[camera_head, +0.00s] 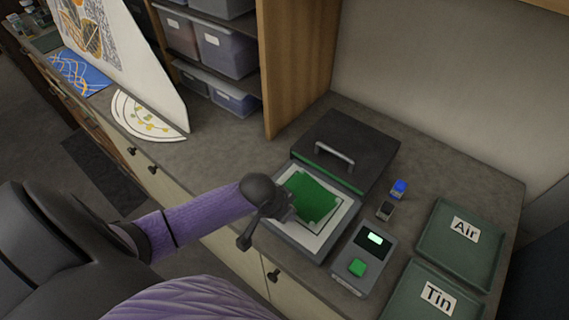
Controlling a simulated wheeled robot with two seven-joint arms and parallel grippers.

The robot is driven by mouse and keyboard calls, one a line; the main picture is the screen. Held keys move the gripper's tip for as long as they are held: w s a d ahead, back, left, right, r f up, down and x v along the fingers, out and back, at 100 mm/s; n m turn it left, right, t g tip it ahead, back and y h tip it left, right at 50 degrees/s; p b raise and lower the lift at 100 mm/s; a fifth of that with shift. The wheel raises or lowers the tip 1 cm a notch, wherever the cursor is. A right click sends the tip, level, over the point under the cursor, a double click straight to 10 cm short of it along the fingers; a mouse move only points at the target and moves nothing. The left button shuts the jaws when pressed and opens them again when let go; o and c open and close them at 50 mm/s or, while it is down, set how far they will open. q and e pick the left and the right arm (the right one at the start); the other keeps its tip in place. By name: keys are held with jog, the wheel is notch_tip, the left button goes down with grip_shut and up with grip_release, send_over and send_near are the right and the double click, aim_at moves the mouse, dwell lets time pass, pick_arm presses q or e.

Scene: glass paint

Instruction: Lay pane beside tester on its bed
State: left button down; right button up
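The green pane (311,197) is over the white bed (318,244) of a dark-lidded unit. It sits inside or over the bed's dark outline, slightly turned against it. I cannot tell whether it rests flat or is a little raised. My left gripper (283,212) is at the pane's left edge, low over the bed's left side. Its fingertips are small and partly hidden, so I cannot tell whether they grip the pane. The tester (364,257), a grey box with a lit green display and a green button, stands right of the bed. My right gripper is out of view.
The unit's dark lid (370,142) with a metal handle is behind the bed. A blue-topped block (399,188) and a small dark block (385,210) stand behind the tester. Green trays labelled Air (487,262) and Tin (405,279) lie at right. A wooden shelf panel (290,60) rises behind.

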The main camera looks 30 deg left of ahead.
pick_arm(q)
jog(key=shift+f, duration=0.2)
dwell(0.3)
jog(key=shift+r+p, duration=0.1)
jog(key=shift+p, duration=0.3)
jog(key=shift+f, duration=0.2)
jog(key=shift+f, duration=0.15)
dwell(0.6)
jog(key=shift+c, duration=1.5)
grip_release()
